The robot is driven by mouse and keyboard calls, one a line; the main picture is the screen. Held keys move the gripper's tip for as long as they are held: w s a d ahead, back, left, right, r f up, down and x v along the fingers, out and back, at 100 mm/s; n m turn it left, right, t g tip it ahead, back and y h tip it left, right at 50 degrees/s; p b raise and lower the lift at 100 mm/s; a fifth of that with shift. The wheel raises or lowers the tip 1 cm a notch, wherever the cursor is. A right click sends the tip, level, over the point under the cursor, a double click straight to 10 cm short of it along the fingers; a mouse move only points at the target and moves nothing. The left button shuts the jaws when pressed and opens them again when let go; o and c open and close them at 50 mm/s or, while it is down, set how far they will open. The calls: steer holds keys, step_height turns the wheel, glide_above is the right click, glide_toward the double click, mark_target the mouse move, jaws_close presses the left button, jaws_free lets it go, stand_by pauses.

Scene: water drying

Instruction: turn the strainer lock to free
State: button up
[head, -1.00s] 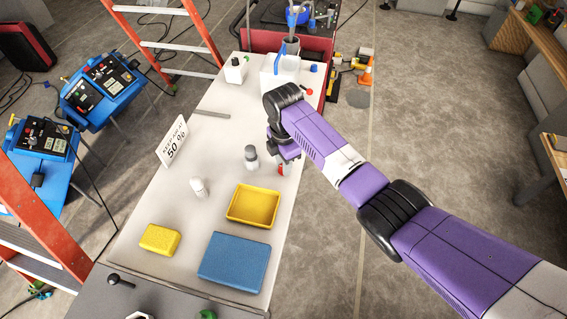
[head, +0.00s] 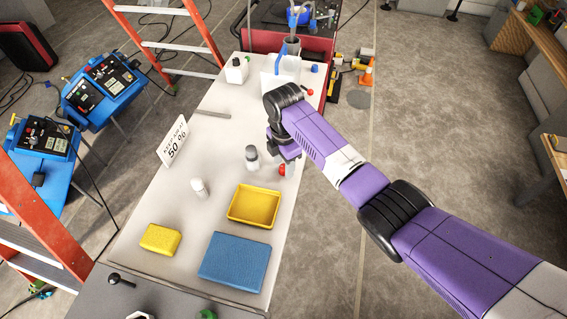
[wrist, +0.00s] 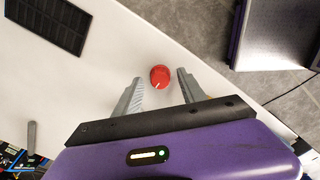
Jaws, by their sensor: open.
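A round red knob (wrist: 159,76) with a white pointer line stands on the white tabletop in the wrist view. It is the likeliest strainer lock, but no label shows. My gripper (wrist: 158,80) is open, with one grey finger on each side of the knob and a gap at both sides. The pointer line runs from the knob's middle towards its lower left edge. In the head view my gripper (head: 281,152) is low over the right part of the table, its fingers mostly hidden by the arm. A small red piece (head: 282,170) shows just below it.
A white bottle with a grey cap (head: 251,158) stands close left of my gripper. A dark grate (wrist: 55,22) lies upper left in the wrist view.

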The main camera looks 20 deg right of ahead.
mark_target(284, 167)
steer(key=shift+r, duration=0.1)
steer(key=shift+r+b, duration=0.4)
steer(key=shift+r, duration=3.45)
